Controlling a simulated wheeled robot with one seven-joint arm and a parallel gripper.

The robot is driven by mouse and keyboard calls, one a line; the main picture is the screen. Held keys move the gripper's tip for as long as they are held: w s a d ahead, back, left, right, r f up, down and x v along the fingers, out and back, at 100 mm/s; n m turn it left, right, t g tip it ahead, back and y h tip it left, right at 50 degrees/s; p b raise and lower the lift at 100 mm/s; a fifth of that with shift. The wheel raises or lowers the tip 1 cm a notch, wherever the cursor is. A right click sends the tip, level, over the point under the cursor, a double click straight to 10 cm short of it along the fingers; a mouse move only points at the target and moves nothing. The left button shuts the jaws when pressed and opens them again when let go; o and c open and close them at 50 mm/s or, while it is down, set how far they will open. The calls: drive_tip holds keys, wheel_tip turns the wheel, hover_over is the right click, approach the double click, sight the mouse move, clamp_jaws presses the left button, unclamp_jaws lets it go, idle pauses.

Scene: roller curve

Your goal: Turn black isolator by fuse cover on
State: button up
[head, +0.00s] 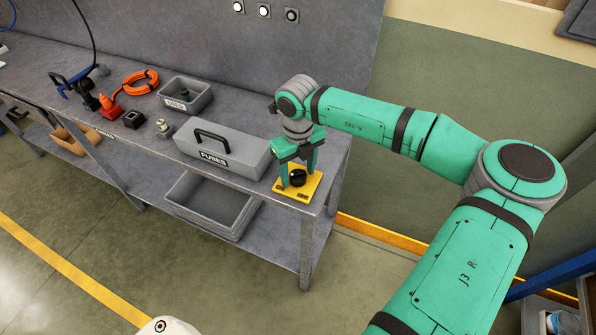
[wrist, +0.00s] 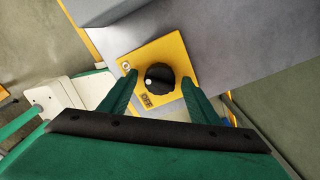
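The black isolator knob (head: 298,178) sits on a yellow plate (head: 312,186) at the right end of the bench, right of the grey box labelled FUSES (head: 233,149). In the wrist view the knob (wrist: 160,78) carries a white dot on its left side, and the yellow plate (wrist: 128,63) shows an OFF label nearest my gripper. My gripper (head: 297,172) points down over the plate. In the wrist view its two green fingers (wrist: 158,80) stand apart, one on each side of the knob. I cannot tell whether they touch it.
A grey bin labelled USED (head: 186,95), an orange cable coil (head: 140,82) and small connectors stand farther left on the bench (head: 105,150). An empty grey tray (head: 212,203) sits on the lower shelf. The bench's right edge lies just beside the yellow plate.

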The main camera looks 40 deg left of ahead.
sight(298, 173)
wheel_tip(298, 173, up, 11)
idle(0.7)
drive_tip(key=shift+f, duration=0.15)
